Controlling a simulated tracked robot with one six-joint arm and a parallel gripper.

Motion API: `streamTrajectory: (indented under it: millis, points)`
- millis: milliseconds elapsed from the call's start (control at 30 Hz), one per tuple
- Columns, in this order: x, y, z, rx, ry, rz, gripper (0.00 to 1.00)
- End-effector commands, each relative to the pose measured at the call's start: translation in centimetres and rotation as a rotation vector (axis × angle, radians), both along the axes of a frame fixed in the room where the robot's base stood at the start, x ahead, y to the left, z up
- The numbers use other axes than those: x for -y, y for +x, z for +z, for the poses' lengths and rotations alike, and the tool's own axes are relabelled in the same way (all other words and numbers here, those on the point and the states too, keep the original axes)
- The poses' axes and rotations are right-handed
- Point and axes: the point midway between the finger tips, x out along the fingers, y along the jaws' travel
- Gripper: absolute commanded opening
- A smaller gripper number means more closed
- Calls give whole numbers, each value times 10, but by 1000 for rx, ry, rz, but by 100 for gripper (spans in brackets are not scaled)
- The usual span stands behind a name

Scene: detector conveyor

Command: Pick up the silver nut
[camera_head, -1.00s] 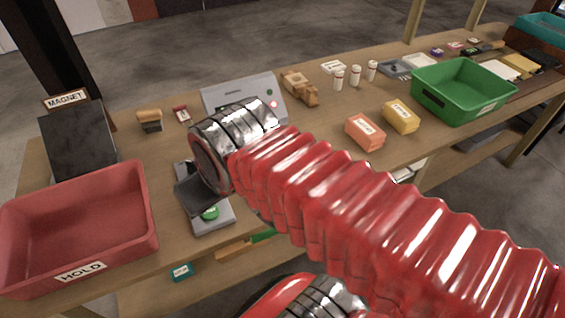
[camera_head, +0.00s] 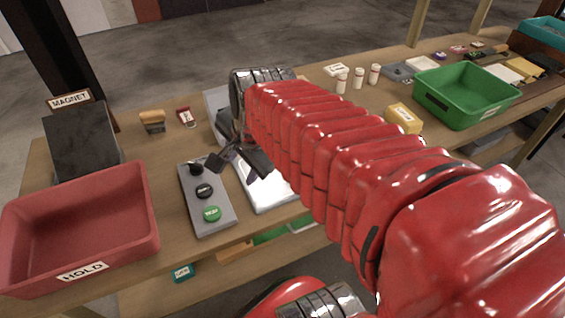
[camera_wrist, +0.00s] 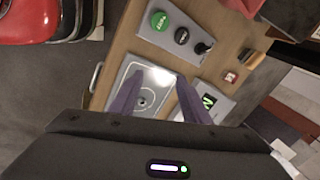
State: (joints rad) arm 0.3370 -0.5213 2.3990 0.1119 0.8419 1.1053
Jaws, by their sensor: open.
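A small silver ring-like thing (camera_wrist: 141,102), apparently the nut, lies on the pale metal plate (camera_wrist: 155,77) in the wrist view. It shows between my gripper's two dark fingers, closer to the left one. I cannot make the nut out in the head view, where my gripper and arm cover part of the plate (camera_head: 268,192). My gripper (camera_wrist: 160,76) is open and empty, with its fingers pointing toward the plate. In the head view my gripper (camera_head: 236,164) is over the plate's left side, beside the button panel; its exact height is unclear.
The button panel (camera_head: 206,215) has a green button and dark controls. A red HOLD bin (camera_head: 148,215) and dark MAGNET block (camera_head: 82,140) stand at left. A green bin (camera_head: 440,106), yellow block (camera_head: 404,118) and white bottles (camera_head: 358,78) are at right.

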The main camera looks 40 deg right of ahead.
Motion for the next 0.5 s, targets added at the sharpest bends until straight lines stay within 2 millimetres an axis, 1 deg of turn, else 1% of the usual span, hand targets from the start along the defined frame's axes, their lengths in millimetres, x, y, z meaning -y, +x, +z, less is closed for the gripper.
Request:
streamTrajectory:
  millis: [33,300,500]
  points:
    - [10,2,-2,0,37,-94,43]
    - [56,9,-10,23,256,-628,43]
    - [93,10,-18,48,417,-1026,43]
